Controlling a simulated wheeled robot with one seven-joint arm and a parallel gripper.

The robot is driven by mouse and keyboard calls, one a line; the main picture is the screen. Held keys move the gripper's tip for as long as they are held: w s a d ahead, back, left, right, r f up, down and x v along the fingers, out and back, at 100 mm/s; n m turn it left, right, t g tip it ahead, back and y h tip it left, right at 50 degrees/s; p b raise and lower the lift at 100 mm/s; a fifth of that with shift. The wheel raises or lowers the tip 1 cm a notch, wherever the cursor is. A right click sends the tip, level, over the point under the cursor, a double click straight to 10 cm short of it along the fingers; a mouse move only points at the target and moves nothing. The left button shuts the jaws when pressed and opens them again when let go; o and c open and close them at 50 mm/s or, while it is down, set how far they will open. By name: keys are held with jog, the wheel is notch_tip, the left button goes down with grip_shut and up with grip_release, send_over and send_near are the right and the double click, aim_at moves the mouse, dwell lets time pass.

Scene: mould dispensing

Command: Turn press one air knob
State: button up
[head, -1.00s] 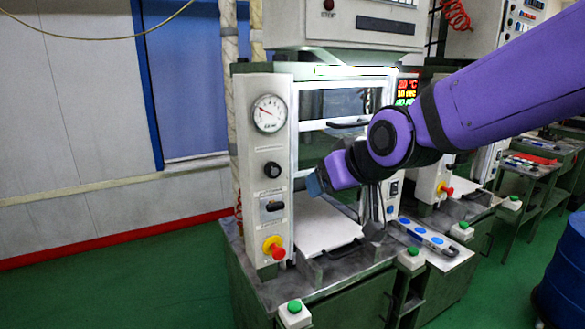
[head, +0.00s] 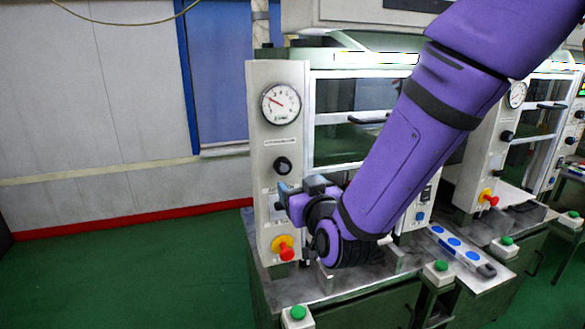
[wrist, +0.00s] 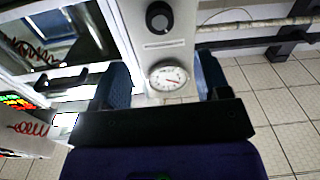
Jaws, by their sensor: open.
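The black round air knob (head: 283,165) sits on the white front panel of the press (head: 258,110), below a round dial gauge (head: 281,103). In the wrist view the knob (wrist: 159,16) is at the top, with the gauge (wrist: 168,76) below it between the fingers. My gripper (head: 298,187) is open and empty, in front of the panel, just below and right of the knob in the head view. In the wrist view the blue fingers of my gripper (wrist: 164,80) stand apart on either side of the gauge. Contact with the panel cannot be told.
A red-and-yellow button (head: 285,250) sits low on the panel. A green button box (head: 297,315) stands at the table's front. A tray with blue discs (head: 455,245) and a second press (head: 490,160) are to the right. The green floor at left is clear.

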aim_at(284, 168)
jog(key=x, duration=1)
jog(key=shift+w, duration=0.2)
jog(key=shift+c, duration=0.2)
jog(key=c, duration=0.9)
